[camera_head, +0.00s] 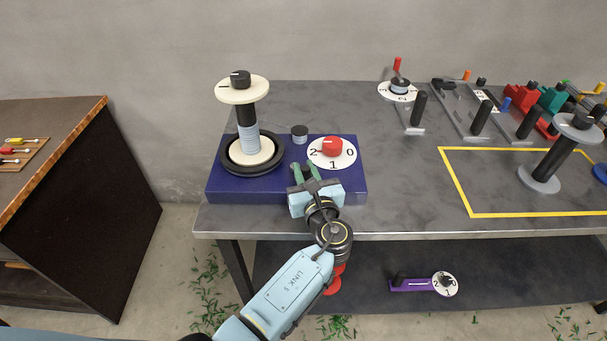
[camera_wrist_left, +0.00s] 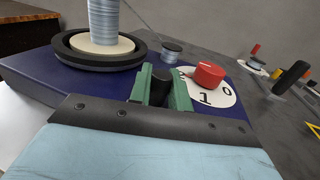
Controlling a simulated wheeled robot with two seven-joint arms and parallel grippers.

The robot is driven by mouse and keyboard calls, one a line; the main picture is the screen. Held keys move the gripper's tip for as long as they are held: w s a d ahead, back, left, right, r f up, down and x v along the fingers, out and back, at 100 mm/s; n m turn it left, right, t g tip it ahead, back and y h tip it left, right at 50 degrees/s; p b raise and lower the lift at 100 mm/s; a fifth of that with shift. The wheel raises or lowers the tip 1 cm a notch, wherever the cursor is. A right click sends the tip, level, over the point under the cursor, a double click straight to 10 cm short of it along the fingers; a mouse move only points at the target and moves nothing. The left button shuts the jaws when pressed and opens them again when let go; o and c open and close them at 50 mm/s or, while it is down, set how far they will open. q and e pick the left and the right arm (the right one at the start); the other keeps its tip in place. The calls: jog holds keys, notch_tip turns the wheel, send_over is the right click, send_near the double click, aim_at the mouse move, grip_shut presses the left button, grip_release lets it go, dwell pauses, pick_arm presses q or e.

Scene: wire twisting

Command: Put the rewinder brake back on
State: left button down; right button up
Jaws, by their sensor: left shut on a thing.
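The rewinder has a dark blue base (camera_head: 230,187) at the left of the table. An upright spool (camera_head: 248,137) of grey wire stands on it, above a black ring (camera_head: 229,163) and under a cream disc (camera_head: 242,90). A red knob (camera_head: 332,146) sits on a white dial marked 2, 1 and 0; it also shows in the left wrist view (camera_wrist_left: 209,74). My left gripper (camera_head: 304,172) is at the base, left of the dial. In the left wrist view its green fingers (camera_wrist_left: 160,92) are shut on a black knob (camera_wrist_left: 160,85). What lies under the knob is hidden. My right gripper is not in view.
A small grey reel (camera_head: 299,133) sits behind the fingers. A yellow outline (camera_head: 455,182) marks the table's right part, with a black post (camera_head: 555,158) in it. Several levers and coloured parts stand at the back right. A purple part (camera_head: 410,285) lies on the lower shelf.

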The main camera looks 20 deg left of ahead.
pick_arm(q)
jog(key=c, duration=1.4)
grip_release()
jog(key=shift+o, duration=0.2)
jog(key=v, duration=1.3)
jog(key=shift+s+p, duration=0.2)
jog(key=shift+p, duration=0.1)
jog(key=shift+d, duration=0.1)
